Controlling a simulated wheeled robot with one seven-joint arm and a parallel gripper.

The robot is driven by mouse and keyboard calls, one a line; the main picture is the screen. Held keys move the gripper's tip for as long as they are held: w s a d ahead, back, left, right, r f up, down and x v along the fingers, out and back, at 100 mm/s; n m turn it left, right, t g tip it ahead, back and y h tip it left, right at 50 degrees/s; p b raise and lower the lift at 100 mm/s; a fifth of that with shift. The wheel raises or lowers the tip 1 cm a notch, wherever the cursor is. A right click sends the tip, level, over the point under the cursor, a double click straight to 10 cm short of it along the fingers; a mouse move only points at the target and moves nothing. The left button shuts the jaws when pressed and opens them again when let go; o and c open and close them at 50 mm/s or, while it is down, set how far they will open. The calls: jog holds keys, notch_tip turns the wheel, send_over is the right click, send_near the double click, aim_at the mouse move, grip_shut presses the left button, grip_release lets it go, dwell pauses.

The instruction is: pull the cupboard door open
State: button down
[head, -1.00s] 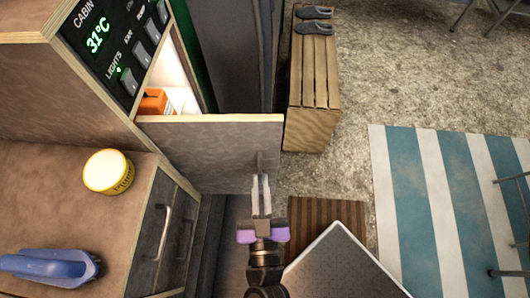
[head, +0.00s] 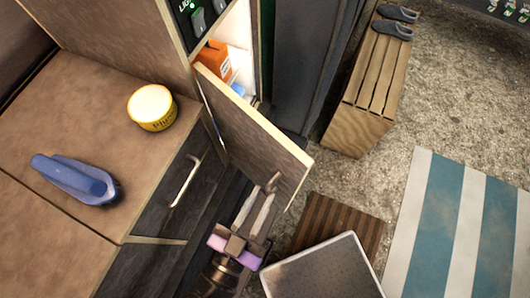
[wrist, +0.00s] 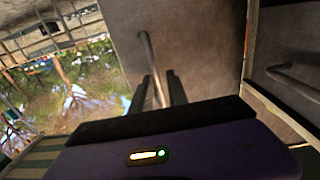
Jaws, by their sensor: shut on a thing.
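The cupboard door (head: 248,130) is a brown panel with a pale edge, standing partly open below the control panel. Its bar handle (head: 273,182) is near the free edge of the door; it also shows in the wrist view (wrist: 150,58). My gripper (head: 262,202) is at the handle, and in the wrist view its two dark fingers (wrist: 161,90) close around the lower part of the bar. The cupboard interior (head: 238,45) is lit and holds an orange box (head: 214,60); its lower part is hidden by the door.
A counter with a yellow tub (head: 152,107) and a blue iron-like object (head: 76,180) is at left, above drawers with a handle (head: 187,181). A slatted wooden crate (head: 372,85) with shoes stands behind. A brown mat (head: 335,228) and a grey-topped panel (head: 322,270) are near my arm.

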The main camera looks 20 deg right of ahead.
jog(key=shift+w+a+t, duration=0.3)
jog(key=shift+w+a, duration=0.1)
jog(key=shift+w, duration=0.1)
jog(key=c, duration=1.6)
grip_release()
jog(key=shift+c, duration=0.2)
jog(key=shift+o, duration=0.7)
jog(key=shift+w+f, duration=0.15)
jog(key=shift+w, duration=0.05)
jog(key=shift+s+d, duration=0.15)
jog(key=shift+s, duration=0.05)
jog(key=b+v, duration=0.2)
jog(key=v, duration=0.6)
jog(key=shift+r, duration=0.25)
